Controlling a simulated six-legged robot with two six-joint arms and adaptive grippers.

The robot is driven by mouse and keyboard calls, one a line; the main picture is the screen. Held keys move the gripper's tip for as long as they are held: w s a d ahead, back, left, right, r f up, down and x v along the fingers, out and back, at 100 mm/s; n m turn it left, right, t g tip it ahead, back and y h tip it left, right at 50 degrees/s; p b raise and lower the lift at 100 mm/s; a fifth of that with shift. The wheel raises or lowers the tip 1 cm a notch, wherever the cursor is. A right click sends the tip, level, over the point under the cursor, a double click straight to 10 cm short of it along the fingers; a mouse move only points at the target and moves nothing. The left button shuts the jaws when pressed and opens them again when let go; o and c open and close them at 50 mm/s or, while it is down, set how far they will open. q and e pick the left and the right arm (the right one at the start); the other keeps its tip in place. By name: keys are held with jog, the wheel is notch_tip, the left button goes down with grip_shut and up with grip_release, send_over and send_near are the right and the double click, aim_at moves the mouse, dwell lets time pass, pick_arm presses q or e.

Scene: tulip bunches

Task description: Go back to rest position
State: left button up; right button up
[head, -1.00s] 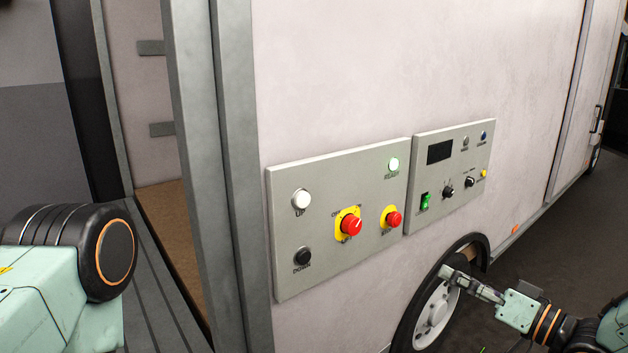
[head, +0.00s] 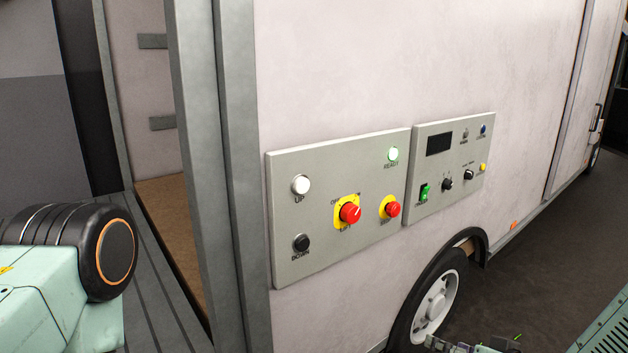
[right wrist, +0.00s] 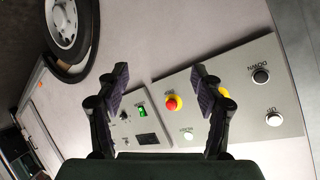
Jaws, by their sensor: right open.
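My right gripper (head: 440,345) shows only at the bottom edge of the head view, below the truck's wheel, mostly cut off. In the right wrist view its two dark fingers (right wrist: 162,82) are spread apart with nothing between them. It is apart from the control panels. My left gripper is outside the frame; only a part of my left arm shows at the left.
A second panel (head: 430,180) with a dark display and a green switch (head: 425,192) sits to the right. The truck's wheel (head: 432,310) is below it. An open truck doorway (head: 165,200) is at the left. Dark floor (head: 560,250) lies clear at the right.

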jog(key=s+a+f+g+h+b, duration=0.1)
jog(key=s+f+g+b, duration=0.4)
jog(key=s+f, duration=0.9)
jog(key=s+a+f+n+g+h+b, duration=0.1)
jog(key=s+f+g+b, duration=0.5)
jog(key=s+f, duration=0.8)
jog(key=s+a+h, duration=0.1)
jog(key=s+h, duration=0.1)
jog(key=s, duration=0.4)
jog(key=shift+b, duration=0.4)
jog(key=shift+s, duration=0.1)
jog(key=shift+c, duration=0.4)
